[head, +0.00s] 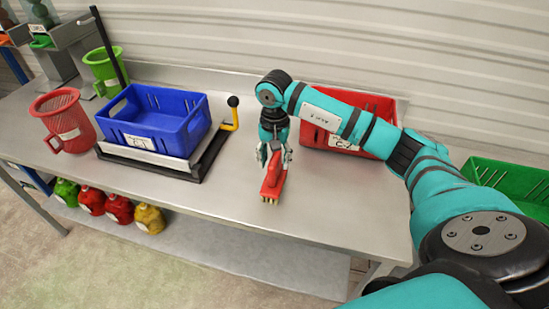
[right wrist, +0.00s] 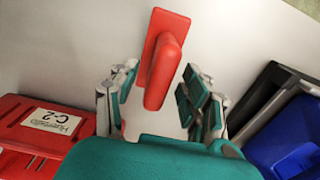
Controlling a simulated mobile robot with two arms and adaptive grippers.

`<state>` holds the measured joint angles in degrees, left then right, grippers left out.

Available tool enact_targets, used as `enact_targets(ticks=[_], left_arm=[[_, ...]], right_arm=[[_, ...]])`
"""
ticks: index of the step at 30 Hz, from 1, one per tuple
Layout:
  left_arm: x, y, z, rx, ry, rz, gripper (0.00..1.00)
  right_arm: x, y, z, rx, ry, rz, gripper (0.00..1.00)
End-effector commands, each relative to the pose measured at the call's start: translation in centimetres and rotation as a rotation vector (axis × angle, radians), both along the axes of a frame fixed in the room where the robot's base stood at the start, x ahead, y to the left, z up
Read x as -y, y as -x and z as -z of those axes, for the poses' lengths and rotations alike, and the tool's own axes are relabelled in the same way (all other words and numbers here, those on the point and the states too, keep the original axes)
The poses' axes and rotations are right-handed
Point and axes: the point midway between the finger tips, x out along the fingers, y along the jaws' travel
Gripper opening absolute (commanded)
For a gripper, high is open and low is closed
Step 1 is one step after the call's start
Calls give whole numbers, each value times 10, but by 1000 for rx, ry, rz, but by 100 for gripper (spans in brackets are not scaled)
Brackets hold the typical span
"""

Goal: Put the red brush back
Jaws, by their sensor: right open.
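The red brush (head: 272,184) lies on the metal table near its front edge, with its pale bristles showing at the near end. My right gripper (head: 274,157) is directly above the brush's far end, pointing down. In the right wrist view, the red brush (right wrist: 168,65) and its raised handle run between the two spread fingers of my right gripper (right wrist: 160,98), with gaps on both sides. A red crate (head: 318,138) labelled C-2 stands behind and right of the brush, partly hidden by my right arm. My left gripper is not in view.
A blue crate (head: 150,128) sits on a black-framed stand with a yellow lever (head: 231,118), left of the gripper. A red jug (head: 68,125) and a green jug (head: 104,66) stand further left. A green crate (head: 488,172) is at the right.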

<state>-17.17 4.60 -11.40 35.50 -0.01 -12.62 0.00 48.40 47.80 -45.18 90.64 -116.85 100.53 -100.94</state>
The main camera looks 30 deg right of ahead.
Motion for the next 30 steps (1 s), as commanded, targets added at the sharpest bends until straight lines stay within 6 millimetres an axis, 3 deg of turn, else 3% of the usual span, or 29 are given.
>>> enact_targets(ticks=[5,18,30], left_arm=[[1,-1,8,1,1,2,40],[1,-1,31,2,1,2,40],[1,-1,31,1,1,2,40]], right_arm=[[1,-2,-21,6,1,0,47],[0,-1,-109,3,1,1,47],[0,0,-122,-1,-1,1,47]])
